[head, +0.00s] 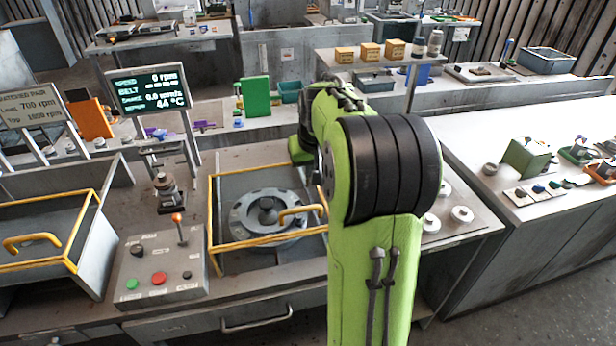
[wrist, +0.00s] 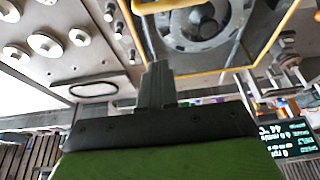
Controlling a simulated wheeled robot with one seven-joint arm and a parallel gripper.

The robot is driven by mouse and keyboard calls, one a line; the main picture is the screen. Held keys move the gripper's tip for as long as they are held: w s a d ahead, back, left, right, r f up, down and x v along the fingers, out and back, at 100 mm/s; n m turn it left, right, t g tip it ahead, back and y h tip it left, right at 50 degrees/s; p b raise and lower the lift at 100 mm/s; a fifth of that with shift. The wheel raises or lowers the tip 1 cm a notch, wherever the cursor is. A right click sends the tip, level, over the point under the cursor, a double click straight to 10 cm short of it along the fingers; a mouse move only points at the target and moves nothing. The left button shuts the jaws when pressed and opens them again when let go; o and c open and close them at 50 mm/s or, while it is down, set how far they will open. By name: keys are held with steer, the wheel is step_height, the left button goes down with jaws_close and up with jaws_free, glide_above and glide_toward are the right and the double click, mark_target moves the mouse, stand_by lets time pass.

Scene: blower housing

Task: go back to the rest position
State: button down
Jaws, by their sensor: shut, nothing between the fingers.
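My green arm rises at the centre right of the head view, and its bulky black joint hides part of the bench. My gripper (wrist: 157,85) shows in the wrist view, its dark fingers together with nothing between them. It is over the bench, near the yellow-framed housing (head: 212,215). The housing holds a round grey blower part (head: 250,222) with a dark centre hub, also seen in the wrist view (wrist: 170,40). In the head view my gripper itself is hidden behind my arm.
A control box (head: 160,255) with buttons and an orange-tipped lever (head: 178,225) stands left of the housing. A yellow-railed bin (head: 70,255) is further left. A display (head: 150,90) reads 0 rpm and stands behind. White round parts (head: 461,214) lie right of my arm.

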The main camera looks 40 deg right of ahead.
steer(key=s+a+r+n, duration=0.1)
steer(key=s+a+r, duration=0.15)
steer(key=a, duration=0.35)
steer(key=s+a+r+n+t, duration=0.1)
steer(key=s+a+r, duration=0.1)
steer(key=s+a, duration=0.25)
steer(key=s+a+r+n, duration=0.1)
steer(key=s+a+r, duration=0.15)
steer(key=a, duration=0.45)
steer(key=s+a+f+n+y, duration=0.1)
steer(key=s+a+f, duration=0.1)
steer(key=s, duration=0.3)
steer(key=s+a+f+n, duration=0.1)
steer(key=s+a+f, duration=0.1)
steer(key=s, duration=0.4)
steer(key=shift+a+f+t+y, duration=0.15)
steer(key=shift+a+t+y, duration=0.25)
steer(key=shift+a, duration=0.4)
